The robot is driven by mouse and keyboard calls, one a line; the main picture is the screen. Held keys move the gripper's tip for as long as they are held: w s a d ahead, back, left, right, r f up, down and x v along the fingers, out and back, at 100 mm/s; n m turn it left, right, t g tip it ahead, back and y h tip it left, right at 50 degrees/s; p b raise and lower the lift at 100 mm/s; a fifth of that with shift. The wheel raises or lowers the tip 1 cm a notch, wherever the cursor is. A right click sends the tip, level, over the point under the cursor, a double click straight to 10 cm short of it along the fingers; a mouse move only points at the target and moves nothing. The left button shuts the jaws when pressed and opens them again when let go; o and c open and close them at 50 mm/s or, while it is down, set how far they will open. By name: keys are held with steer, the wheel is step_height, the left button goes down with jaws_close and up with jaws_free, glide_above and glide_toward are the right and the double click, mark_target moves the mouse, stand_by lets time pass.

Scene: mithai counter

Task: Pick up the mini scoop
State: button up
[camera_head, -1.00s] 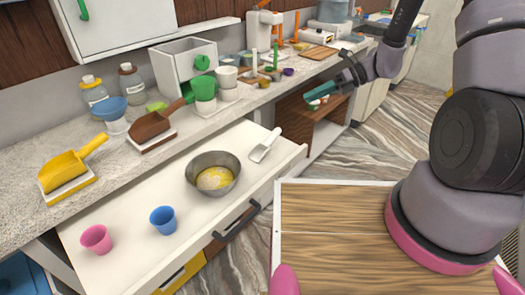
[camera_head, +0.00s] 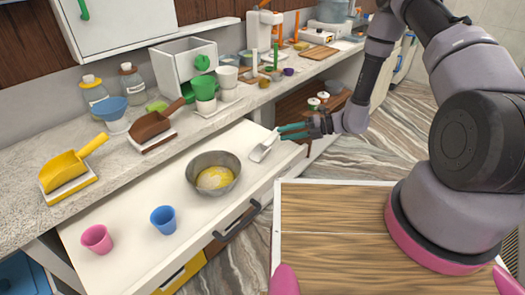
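The small white scoop (camera_head: 260,151) lies in the open drawer (camera_head: 125,213), near its right end, with its handle pointing up and right. My gripper (camera_head: 281,132) has its teal fingers at the handle end of this scoop. The two fingers look spread apart, one above the other in the picture. I cannot tell whether they touch the handle.
A metal bowl (camera_head: 212,173) with yellow contents stands left of the white scoop. A blue cup (camera_head: 163,220) and a pink cup (camera_head: 97,239) are further left in the drawer. Larger yellow (camera_head: 70,168) and brown (camera_head: 152,127) scoops rest on the counter.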

mark_target(278, 135)
steer(key=x, duration=0.4)
steer(key=shift+a+f, duration=0.15)
steer(key=shift+a, duration=0.15)
steer(key=shift+c, duration=0.2)
jaws_close()
